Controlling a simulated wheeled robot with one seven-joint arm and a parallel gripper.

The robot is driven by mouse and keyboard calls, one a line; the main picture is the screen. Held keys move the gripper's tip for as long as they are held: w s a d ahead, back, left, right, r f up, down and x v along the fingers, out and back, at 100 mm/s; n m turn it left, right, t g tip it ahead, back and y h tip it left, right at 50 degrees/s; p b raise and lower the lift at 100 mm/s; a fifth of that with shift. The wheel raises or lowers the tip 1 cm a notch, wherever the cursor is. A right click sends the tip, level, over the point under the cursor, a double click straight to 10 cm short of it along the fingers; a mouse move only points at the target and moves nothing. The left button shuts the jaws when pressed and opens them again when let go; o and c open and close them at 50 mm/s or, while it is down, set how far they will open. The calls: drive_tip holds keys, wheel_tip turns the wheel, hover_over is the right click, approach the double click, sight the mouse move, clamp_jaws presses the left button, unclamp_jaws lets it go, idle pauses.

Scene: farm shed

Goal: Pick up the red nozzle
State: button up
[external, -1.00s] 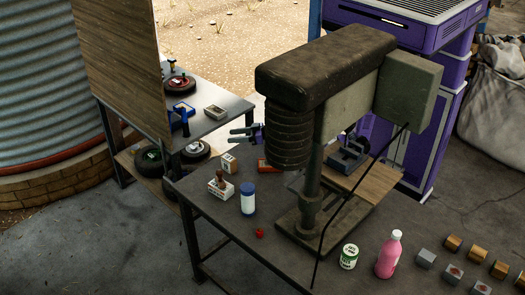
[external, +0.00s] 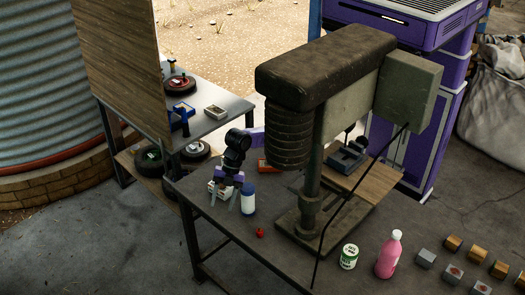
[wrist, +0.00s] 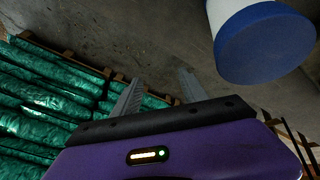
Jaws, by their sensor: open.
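The red nozzle (external: 260,232) is a small red piece lying on the dark workbench, near its front edge, in the external view. I cannot make it out in the wrist view. My gripper (external: 223,204) points down over the left part of the bench, left of the nozzle and farther back, just left of the white bottle with the blue cap (external: 248,198). In the wrist view my gripper (wrist: 160,82) has its two fingers apart with nothing between them. The bottle's blue cap (wrist: 265,45) shows close by at upper right there.
A drill press (external: 312,205) stands right of the nozzle. A small white box (external: 216,187) is partly hidden behind my gripper. A white-and-green can (external: 349,257) and a pink bottle (external: 388,257) stand farther right. The bench around the nozzle is clear.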

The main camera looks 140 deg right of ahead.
sight(259, 229)
drive_tip(key=s+a+n+g, duration=0.1)
drive_tip(key=a+n, duration=0.1)
drive_tip(key=a, duration=0.2)
drive_tip(key=s+a+n+g, duration=0.2)
drive_tip(key=a, duration=0.3)
drive_tip(key=s+a+n+g, duration=0.1)
drive_tip(key=a+n, duration=0.2)
drive_tip(key=a, duration=0.1)
drive_tip(key=shift+s+a+r+g+y, duration=0.15)
drive_tip(key=shift+a+g+y, duration=0.15)
drive_tip(key=shift+a+g, duration=0.1)
drive_tip(key=shift+s+a+f, duration=0.1)
drive_tip(key=shift+a+f, duration=0.05)
drive_tip(key=shift+f, duration=0.15)
drive_tip(key=shift+a+f, duration=0.25)
drive_tip(key=shift+f, duration=1.5)
drive_tip(key=shift+a+f, duration=0.2)
drive_tip(key=shift+f, duration=1.55)
clamp_jaws()
